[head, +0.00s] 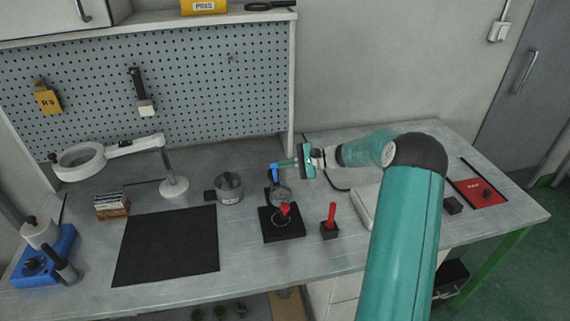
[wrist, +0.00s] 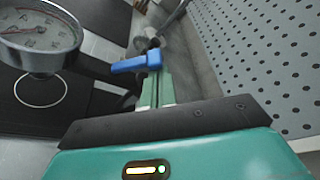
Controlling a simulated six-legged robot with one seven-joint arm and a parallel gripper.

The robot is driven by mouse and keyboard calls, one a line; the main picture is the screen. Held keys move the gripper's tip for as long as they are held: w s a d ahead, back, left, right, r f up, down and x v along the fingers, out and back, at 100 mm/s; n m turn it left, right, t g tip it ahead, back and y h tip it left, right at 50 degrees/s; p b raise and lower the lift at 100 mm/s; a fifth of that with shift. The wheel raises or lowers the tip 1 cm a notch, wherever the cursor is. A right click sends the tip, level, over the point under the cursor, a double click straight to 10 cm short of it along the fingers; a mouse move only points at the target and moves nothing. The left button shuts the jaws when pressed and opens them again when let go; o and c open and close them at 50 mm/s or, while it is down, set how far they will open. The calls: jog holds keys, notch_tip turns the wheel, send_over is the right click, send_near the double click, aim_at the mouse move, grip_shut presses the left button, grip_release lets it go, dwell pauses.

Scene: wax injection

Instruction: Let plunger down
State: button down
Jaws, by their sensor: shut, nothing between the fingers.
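A dial gauge (head: 281,196) stands on a black base plate (head: 283,231), with a small red part (head: 285,209) below the dial. A blue lever (head: 274,174) sticks up at its upper left. In the wrist view the dial face (wrist: 38,32) is at the upper left and the blue lever (wrist: 138,63) lies just beyond my fingertips. My gripper (head: 279,164) is shut and empty, its green fingers reaching left at the lever. In the wrist view my fingertips (wrist: 156,78) are close to the lever; I cannot tell whether they touch it. The plunger itself is not clearly visible.
A red-handled tool stands in a black block (head: 329,230) to the right. A grey tin (head: 229,188) and a white magnifier lamp (head: 174,183) stand to the left. A black mat (head: 166,246) lies clear. A pegboard (head: 200,90) closes off the back.

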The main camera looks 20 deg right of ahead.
jog(key=shift+s+r+n, duration=0.1)
jog(key=shift+n, duration=0.2)
jog(key=n, duration=0.1)
jog(key=s+r+n+t+y, duration=0.1)
jog(key=n, duration=0.1)
jog(key=shift+s+a+r+n+t, duration=0.1)
jog(key=shift+s+n+t, duration=0.2)
jog(key=n, duration=0.1)
jog(key=s+n+y, duration=0.1)
jog(key=n, duration=0.1)
jog(key=s+n+t, duration=0.1)
jog(key=n, duration=0.1)
jog(key=shift+s+a+r+y, duration=0.1)
jog(key=shift+a+r+y, duration=0.2)
jog(key=shift+d+f, duration=0.1)
jog(key=shift+d, duration=0.1)
